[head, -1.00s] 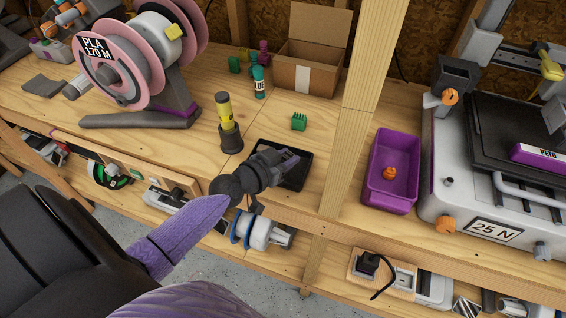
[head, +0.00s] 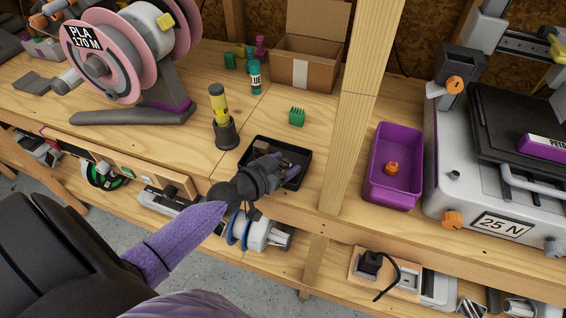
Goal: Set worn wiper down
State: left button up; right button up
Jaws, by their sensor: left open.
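My left gripper (head: 284,166) reaches in from the lower left over a black shallow tray (head: 303,183) on the workbench. Its jaws are open, low over or inside the tray. A small dark shape shows in the tray beside the jaws, but I cannot tell whether it is the worn wiper. The gripper hides part of the tray floor. My right gripper is not in view.
A yellow-topped tube in a dark holder (head: 224,130) stands left of the tray. A green block (head: 297,116) lies behind it. A wooden post (head: 357,110) and purple bin (head: 375,190) are to the right. A spool (head: 110,60) stands left.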

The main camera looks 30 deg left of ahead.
pick_arm(q)
jog(key=shift+r, duration=0.25)
jog(key=p+v, duration=0.1)
jog(key=v, duration=1.1)
jog(key=s+a+f+n+g+y, duration=0.1)
jog(key=s+f+g, duration=0.3)
jog(key=f, duration=0.6)
jog(key=s+f+g+y, duration=0.1)
jog(key=s+f+g, duration=0.1)
jog(key=s+f, duration=0.6)
jog(key=s+d+f+m+g, duration=0.1)
jog(key=s+d+f+g, duration=0.3)
jog(key=s+f, duration=0.2)
jog(key=s+d+f+g, duration=0.4)
jog(key=s+f, duration=0.3)
jog(key=s, duration=0.2)
jog(key=shift+s+d+f+m, duration=0.3)
jog(key=shift+d+m, duration=0.1)
jog(key=shift+d, duration=0.2)
